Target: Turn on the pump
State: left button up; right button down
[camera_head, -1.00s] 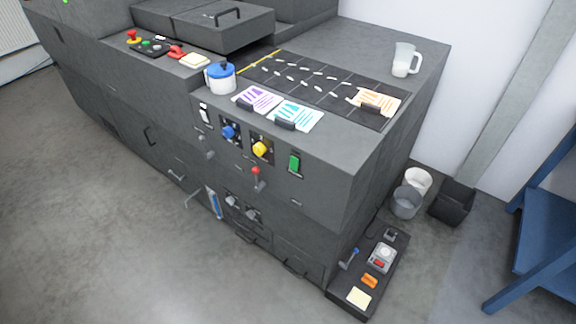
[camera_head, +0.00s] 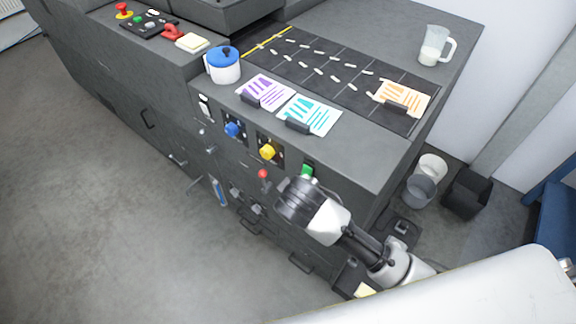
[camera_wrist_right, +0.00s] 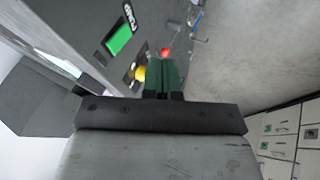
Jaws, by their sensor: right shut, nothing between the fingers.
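A green rocker switch (camera_head: 307,170) sits on the front panel of the dark grey machine, right of the yellow knob. In the right wrist view the green switch (camera_wrist_right: 118,40) has a small label above it that seems to read PUMP. I cannot tell which way the switch is set. My right gripper (camera_head: 283,190) is just in front of the panel, below and left of the switch. In the wrist view its fingers (camera_wrist_right: 163,78) are shut and empty, apart from the switch, with the switch to their upper left. My left gripper is not in view.
A yellow knob (camera_head: 268,151), a blue knob (camera_head: 233,130) and a red-tipped lever (camera_head: 263,174) are close to the gripper. A white jug with a blue lid (camera_head: 223,66) and a clear pitcher (camera_head: 434,50) stand on top. Open floor lies to the left.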

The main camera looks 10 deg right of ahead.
jog(key=r, duration=0.2)
jog(key=shift+a+r, duration=0.3)
jog(key=w+d+f+p, duration=0.2)
jog(key=w+d+f, duration=0.2)
jog(key=w+f, duration=0.4)
jog(key=shift+d+f, duration=0.2)
jog(key=shift+f, duration=0.15)
